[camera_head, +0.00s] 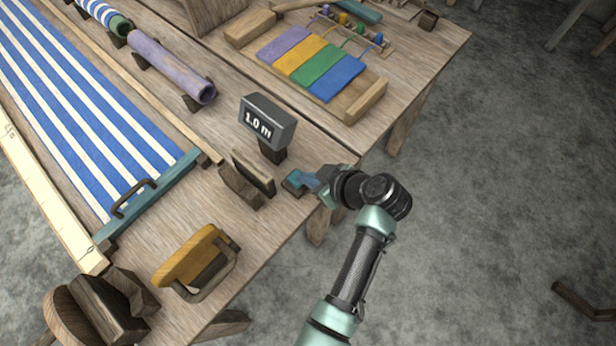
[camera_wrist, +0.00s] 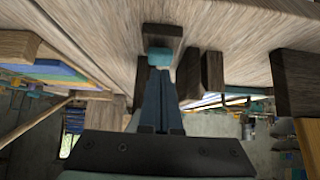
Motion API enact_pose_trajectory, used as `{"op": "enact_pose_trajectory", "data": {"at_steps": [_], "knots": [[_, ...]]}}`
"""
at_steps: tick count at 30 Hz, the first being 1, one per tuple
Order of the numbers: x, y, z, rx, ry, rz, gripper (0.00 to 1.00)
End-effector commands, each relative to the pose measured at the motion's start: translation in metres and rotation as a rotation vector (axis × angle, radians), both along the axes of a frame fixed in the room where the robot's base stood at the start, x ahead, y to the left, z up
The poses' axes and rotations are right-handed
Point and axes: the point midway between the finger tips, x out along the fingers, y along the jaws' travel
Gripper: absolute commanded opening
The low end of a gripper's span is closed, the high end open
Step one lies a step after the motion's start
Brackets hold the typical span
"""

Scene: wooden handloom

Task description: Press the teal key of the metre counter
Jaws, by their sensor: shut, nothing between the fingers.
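The metre counter (camera_head: 267,122) is a dark box on a short post, and its display reads 1.0 m. The teal key (camera_head: 293,181) sits on a small dark block near the table's edge, just in front of the counter. In the wrist view the teal key (camera_wrist: 160,57) shows on its dark wooden block (camera_wrist: 163,33), straight beyond my fingertips. My gripper (camera_head: 307,181) is shut and empty, with its blue-grey fingers at the key. In the wrist view the fingertips (camera_wrist: 160,70) meet the key's near edge; I cannot tell whether they touch or press it.
Dark wooden blocks (camera_head: 243,183) stand left of the key. A yellow-topped piece with a dark handle (camera_head: 195,258) lies nearer the front. Blue-and-white striped cloth (camera_head: 85,105) is at left. Coloured pads (camera_head: 311,62) lie at the back. Open floor (camera_head: 500,200) is at right.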

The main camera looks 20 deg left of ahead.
Motion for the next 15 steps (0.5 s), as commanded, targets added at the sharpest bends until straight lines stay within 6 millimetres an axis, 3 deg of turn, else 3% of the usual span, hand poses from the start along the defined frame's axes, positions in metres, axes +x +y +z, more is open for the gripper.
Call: {"op": "enact_pose_trajectory", "data": {"at_steps": [6,15], "knots": [[0.000,0.000,-0.014,0.001,-0.001,-0.001,0.00],[0.000,0.000,-0.014,0.000,-0.002,0.000,0.00]]}}
